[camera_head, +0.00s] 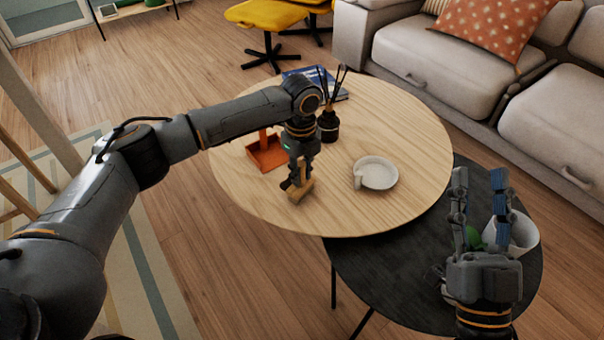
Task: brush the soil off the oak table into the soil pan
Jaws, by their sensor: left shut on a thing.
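The round oak table (400,120) stands in the middle of the view. The orange-red soil pan (268,158) lies on its left part, with an upright handle. My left gripper (297,182) points down over the table's front left, just right of and nearer than the pan. It is shut on a brush with a wooden block (300,194), held at or just above the tabletop; I cannot tell whether it touches. I cannot make out any soil; the gripper and brush hide part of the wood. My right gripper (480,185) is open and empty, fingers up, over the dark table.
A white dish (376,173) and a dark reed diffuser (328,125) stand on the oak table, with a blue book (318,78) behind. The lower black table (390,270) holds a white pot (522,235) beside my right gripper. A grey sofa (430,55) borders the back right.

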